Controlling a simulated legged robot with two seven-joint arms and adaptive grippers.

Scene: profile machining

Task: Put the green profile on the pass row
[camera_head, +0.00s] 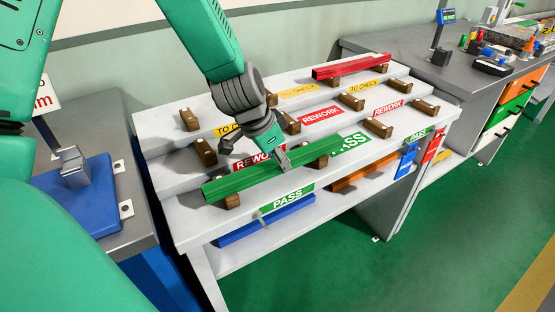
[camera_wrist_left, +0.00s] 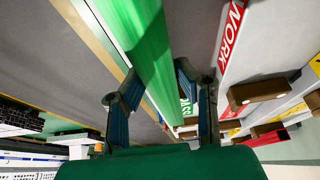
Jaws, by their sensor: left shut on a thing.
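The green profile (camera_head: 240,180) lies lengthwise along the front step of the white stepped rack, the pass row (camera_head: 183,217), marked with green PASS labels (camera_head: 287,198). It is over the brown notched blocks (camera_head: 228,201) at the row's left part; I cannot tell whether it fully rests in them. My left gripper (camera_head: 283,160) is shut on the profile near its middle, from above. In the left wrist view the profile (camera_wrist_left: 145,45) passes between the two fingers (camera_wrist_left: 160,95). My right gripper is not in view.
A red profile (camera_head: 350,66) lies on the back row, near a TO CHECK label (camera_head: 370,86). The middle row has REWORK labels (camera_head: 321,115) and empty blocks. Blue (camera_head: 265,220) and orange (camera_head: 362,174) profiles lie on the lower shelf. A blue fixture (camera_head: 80,195) stands at left.

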